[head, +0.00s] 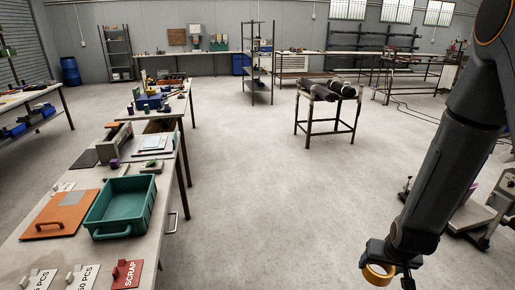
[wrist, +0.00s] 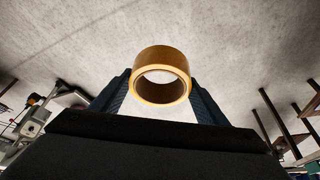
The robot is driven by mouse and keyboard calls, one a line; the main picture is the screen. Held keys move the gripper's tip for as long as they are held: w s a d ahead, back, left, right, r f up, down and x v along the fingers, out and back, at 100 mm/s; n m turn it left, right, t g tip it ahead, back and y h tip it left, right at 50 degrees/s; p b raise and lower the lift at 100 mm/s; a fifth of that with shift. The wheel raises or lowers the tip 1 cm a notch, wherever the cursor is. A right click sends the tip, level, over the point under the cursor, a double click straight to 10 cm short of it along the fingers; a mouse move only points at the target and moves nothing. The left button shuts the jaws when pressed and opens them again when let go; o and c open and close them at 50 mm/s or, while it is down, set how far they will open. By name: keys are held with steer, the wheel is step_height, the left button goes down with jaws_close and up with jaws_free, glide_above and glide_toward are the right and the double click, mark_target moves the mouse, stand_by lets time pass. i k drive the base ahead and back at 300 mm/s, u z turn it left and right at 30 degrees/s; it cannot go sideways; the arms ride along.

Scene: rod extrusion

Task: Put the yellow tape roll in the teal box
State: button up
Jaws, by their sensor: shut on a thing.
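The yellow tape roll (head: 378,273) is held in my gripper (head: 385,277) at the lower right of the head view, out over the open floor. In the wrist view the tape roll (wrist: 161,76) sits between the two dark fingers of my gripper (wrist: 160,90), its hole facing the camera. The fingers press on its left and right sides. The teal box (head: 121,207) stands on the long workbench at the lower left of the head view. Its inside looks empty. My gripper is well to the right of the box and apart from it.
Beside the box lie an orange board (head: 58,216) with a handle and a red SCRAP sign (head: 127,273). A grey-green bin (head: 115,142) and small items stand farther along the workbench. Open floor (head: 260,200) separates the bench from my arm. A small table (head: 330,97) holds dark rolls.

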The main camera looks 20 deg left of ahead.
mark_target(128, 211)
steer(key=u, duration=0.8)
steer(key=i, duration=0.9)
steer(key=u, duration=0.65)
